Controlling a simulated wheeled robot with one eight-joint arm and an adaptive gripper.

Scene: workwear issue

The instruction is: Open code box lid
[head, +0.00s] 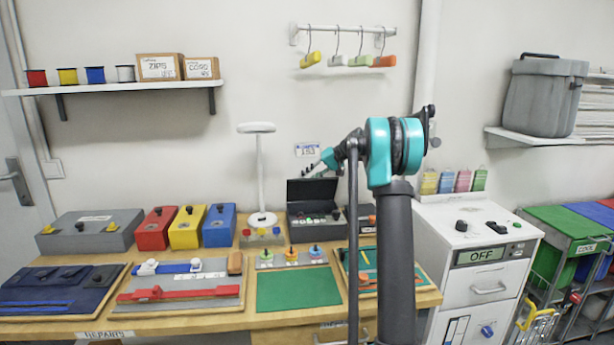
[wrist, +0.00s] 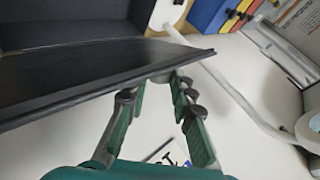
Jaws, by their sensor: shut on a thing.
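The code box (head: 313,226) is a dark box on the bench, with a row of small coloured parts along its front. Its black lid (head: 312,191) stands raised, nearly upright, at the back of the box. My gripper (head: 318,171) is at the lid's upper edge. In the wrist view the lid (wrist: 90,75) fills the upper left as a dark slanted panel. The green fingers of my gripper (wrist: 162,82) close at its edge, on what looks like a small grey tab; the exact contact is partly hidden.
A white lamp (head: 259,175) stands just left of the box. Red, yellow and blue boxes (head: 186,228) are further left. A green mat (head: 298,288) and small coloured knobs lie in front. A white cabinet (head: 475,235) stands right of the bench.

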